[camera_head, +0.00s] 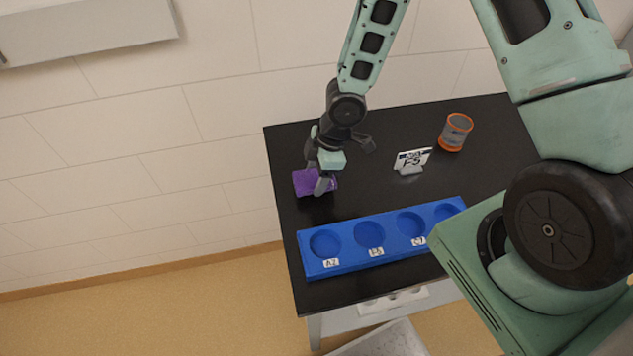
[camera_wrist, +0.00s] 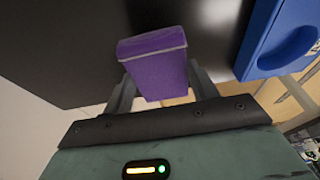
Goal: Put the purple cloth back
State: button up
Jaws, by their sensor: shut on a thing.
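The purple cloth (camera_head: 304,182) is a small folded block at the left part of the black table. My gripper (camera_head: 321,185) is shut on it, with a finger on each side. In the wrist view the purple cloth (camera_wrist: 158,70) sits between the two fingers of my gripper (camera_wrist: 162,88), with its far end sticking out beyond them. I cannot tell whether the cloth touches the table or is held just above it.
A blue rack (camera_head: 341,258) with several round wells and labels lies along the table's front. A small sign (camera_head: 411,160) and a grey cup with orange rims (camera_head: 455,132) stand behind it. The black table (camera_head: 288,160) has bare room at the back left.

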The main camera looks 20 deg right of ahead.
jog(key=shift+f, duration=1.25)
jog(key=shift+f, duration=0.1)
jog(key=o, duration=1)
jog(key=shift+o, duration=0.2)
